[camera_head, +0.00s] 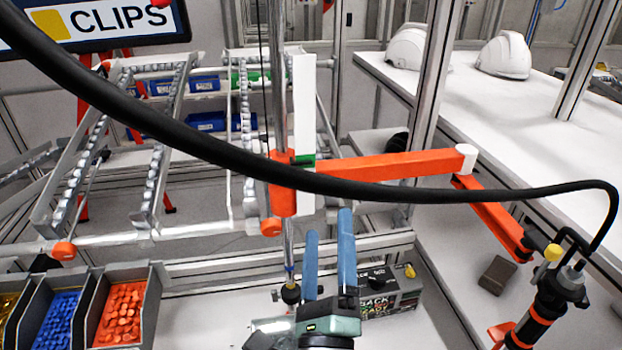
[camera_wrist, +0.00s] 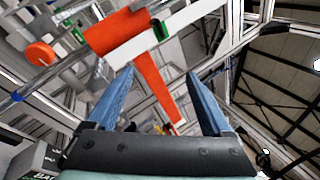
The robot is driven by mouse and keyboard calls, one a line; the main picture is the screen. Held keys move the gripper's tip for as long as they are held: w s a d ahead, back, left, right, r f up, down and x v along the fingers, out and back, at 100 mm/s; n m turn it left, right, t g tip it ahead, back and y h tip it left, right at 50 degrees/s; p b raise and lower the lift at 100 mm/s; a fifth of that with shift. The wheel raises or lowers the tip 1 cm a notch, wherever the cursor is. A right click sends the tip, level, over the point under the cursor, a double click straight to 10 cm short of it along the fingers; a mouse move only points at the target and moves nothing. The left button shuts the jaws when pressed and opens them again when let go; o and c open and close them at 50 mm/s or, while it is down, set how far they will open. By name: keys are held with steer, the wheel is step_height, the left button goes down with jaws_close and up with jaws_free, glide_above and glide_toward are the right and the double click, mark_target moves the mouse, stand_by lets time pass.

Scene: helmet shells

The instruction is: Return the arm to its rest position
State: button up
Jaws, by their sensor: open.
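My gripper (camera_head: 328,255) stands low in the middle of the head view with its two blue fingers pointing up. The fingers are apart and nothing is between them. In the wrist view my gripper (camera_wrist: 158,95) also shows open and empty, with the blue fingers spread wide. An orange jointed arm (camera_head: 385,166) on a vertical post is just beyond and above the fingertips in the head view. It also shows between the fingers in the wrist view (camera_wrist: 157,88); I cannot tell how far off it is.
A black cable (camera_head: 220,150) crosses the head view above my gripper. A tool (camera_head: 545,305) hangs at the right. Bins of blue and orange parts (camera_head: 122,312) stand at the lower left. White helmet shells (camera_head: 504,56) lie on the right table. A dark box (camera_head: 388,290) is right beside my gripper.

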steer(key=s+a+r+n+t+y+b, duration=0.1)
steer(key=a+r+n+y+b, duration=0.2)
steer(key=r+n, duration=0.55)
steer(key=s+a+r+n+t+y+b, duration=0.1)
steer(key=s+a+r+n+y+b, duration=0.15)
steer(key=r+n+y, duration=0.55)
steer(key=s+d+r+n+t+h+b, duration=0.3)
steer(key=s+r+n+h, duration=0.4)
steer(key=h, duration=0.3)
steer(key=shift+d+r+n, duration=0.2)
steer(key=shift+r+n, duration=0.45)
steer(key=shift+r, duration=0.1)
steer(key=shift+c, duration=0.2)
